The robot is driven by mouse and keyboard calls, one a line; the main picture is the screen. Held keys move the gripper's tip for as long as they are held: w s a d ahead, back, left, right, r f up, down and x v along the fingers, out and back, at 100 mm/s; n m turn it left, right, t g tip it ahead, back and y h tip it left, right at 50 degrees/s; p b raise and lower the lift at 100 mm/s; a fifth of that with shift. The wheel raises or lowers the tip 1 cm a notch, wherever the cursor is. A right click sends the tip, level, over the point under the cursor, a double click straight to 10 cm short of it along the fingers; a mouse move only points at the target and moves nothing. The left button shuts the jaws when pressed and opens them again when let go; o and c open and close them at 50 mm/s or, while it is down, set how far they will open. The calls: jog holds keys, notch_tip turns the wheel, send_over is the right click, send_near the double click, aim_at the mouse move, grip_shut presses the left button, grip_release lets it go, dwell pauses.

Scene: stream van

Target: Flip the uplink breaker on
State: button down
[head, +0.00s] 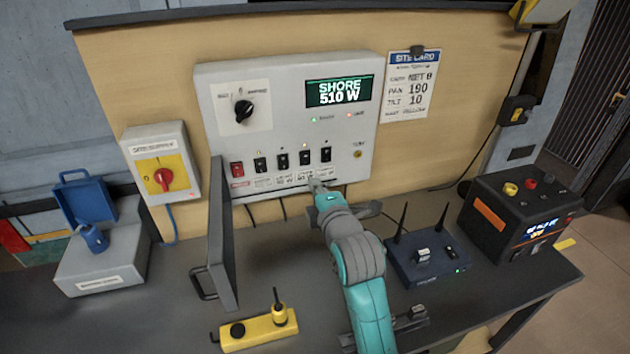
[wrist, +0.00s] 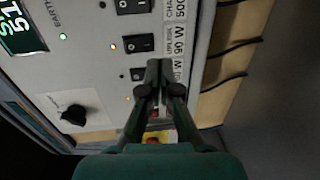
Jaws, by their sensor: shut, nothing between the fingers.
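The grey power panel (head: 290,100) stands against the back board, its display reading SHORE 510 W. Along its lower edge are a red switch (head: 237,169) and several black breakers, the rightmost (head: 326,154) among them. My gripper (head: 315,184) is shut and empty, just below the two right-hand breakers. In the wrist view my gripper (wrist: 165,68) covers part of the label strip, beside a black breaker (wrist: 139,43). I cannot tell whether the fingertips touch the panel.
An open grey cover (head: 222,235) stands out left of the breakers. A red rotary switch box (head: 163,180) is further left. A blue router (head: 427,260) with antennas and a black power unit (head: 515,215) are at right. A yellow holder (head: 260,330) lies in front.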

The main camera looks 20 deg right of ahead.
jog(key=s, duration=0.8)
jog(key=shift+f, duration=0.45)
jog(key=shift+w, duration=0.1)
